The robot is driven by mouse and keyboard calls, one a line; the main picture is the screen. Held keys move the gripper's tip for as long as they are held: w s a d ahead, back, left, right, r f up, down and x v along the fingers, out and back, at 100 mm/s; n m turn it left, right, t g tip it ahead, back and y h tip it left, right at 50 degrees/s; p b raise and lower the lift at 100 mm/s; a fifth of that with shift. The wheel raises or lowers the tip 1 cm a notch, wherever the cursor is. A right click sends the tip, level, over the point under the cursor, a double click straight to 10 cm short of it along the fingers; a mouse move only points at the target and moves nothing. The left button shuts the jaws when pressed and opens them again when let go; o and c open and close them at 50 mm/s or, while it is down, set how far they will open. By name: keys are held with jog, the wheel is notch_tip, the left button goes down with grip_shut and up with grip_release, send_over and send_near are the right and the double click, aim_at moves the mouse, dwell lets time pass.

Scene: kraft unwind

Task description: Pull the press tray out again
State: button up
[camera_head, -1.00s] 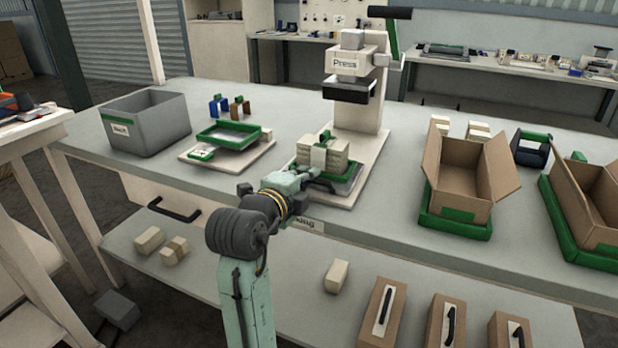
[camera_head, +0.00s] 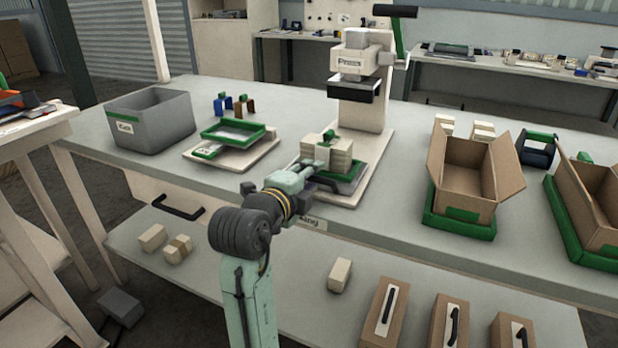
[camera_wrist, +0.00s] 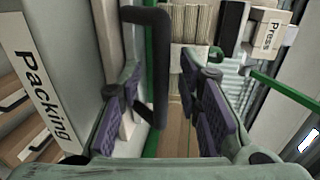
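The press tray (camera_head: 345,186) is a green-rimmed tray on the base of the press (camera_head: 362,100). It sits in front of the press column, with a stack of pale bundles (camera_head: 338,160) on it. Its black handle (camera_head: 325,183) faces the front; in the wrist view the handle (camera_wrist: 159,70) stands large and upright. My gripper (camera_head: 312,168) is at the tray's front left. In the wrist view, my gripper (camera_wrist: 168,115) is open, its purple pads apart. The handle lies toward the left finger, and contact cannot be told.
A grey bin (camera_head: 150,125) and a second green-rimmed tray (camera_head: 234,132) are to the left. An open carton (camera_head: 470,175) in a green holder stands to the right. The press lever (camera_head: 398,35) is raised. The "Packing" front edge (camera_wrist: 42,90) is close on the left in the wrist view.

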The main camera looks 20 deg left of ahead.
jog(key=s+r, duration=0.2)
jog(key=s, duration=0.9)
jog(key=shift+s+a+r, duration=0.15)
jog(key=shift+s+a, duration=0.05)
jog(key=shift+s, duration=0.2)
